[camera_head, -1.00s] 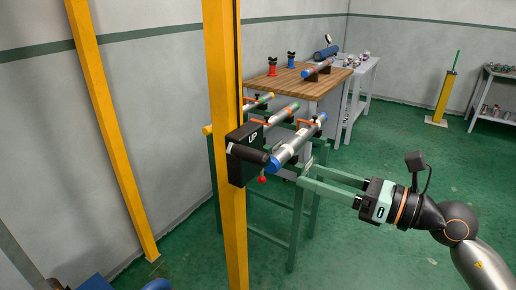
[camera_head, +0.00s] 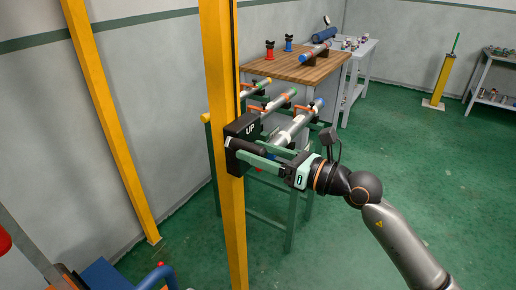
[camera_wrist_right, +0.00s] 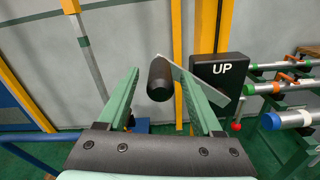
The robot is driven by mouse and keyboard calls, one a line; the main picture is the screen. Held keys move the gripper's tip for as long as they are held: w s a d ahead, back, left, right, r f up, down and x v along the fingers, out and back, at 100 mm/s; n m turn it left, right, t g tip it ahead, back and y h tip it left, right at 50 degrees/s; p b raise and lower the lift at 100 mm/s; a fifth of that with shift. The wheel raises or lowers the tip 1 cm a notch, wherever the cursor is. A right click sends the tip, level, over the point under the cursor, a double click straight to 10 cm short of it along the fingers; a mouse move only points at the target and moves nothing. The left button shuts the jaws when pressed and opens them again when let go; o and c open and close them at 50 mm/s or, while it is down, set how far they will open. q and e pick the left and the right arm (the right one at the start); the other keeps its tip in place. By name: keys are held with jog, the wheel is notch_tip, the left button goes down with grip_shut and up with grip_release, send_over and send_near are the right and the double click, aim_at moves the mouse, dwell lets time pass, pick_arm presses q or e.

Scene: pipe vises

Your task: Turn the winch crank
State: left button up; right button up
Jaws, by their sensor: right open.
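The winch is a black box marked "UP" (camera_head: 243,127) on a yellow post (camera_head: 222,60). It also shows in the right wrist view (camera_wrist_right: 222,78). Its crank has a flat grey arm (camera_wrist_right: 212,88) and a black cylindrical handle (camera_wrist_right: 160,85). My right gripper (camera_head: 243,150) is open at the crank, with its green fingers pointing left toward the post. In the right wrist view the handle shows between the two open fingers (camera_wrist_right: 154,74); I cannot tell whether either touches it. My left gripper is not in view.
Pipes (camera_head: 290,131) lie on a green stand just right of the winch. A wooden-topped bench (camera_head: 280,68) stands behind it. A second yellow post (camera_head: 108,125) leans at the left. Blue and red parts (camera_head: 105,275) show at lower left. Green floor is open at the right.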

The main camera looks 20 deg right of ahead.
grip_shut()
dwell(0.6)
dwell(0.9)
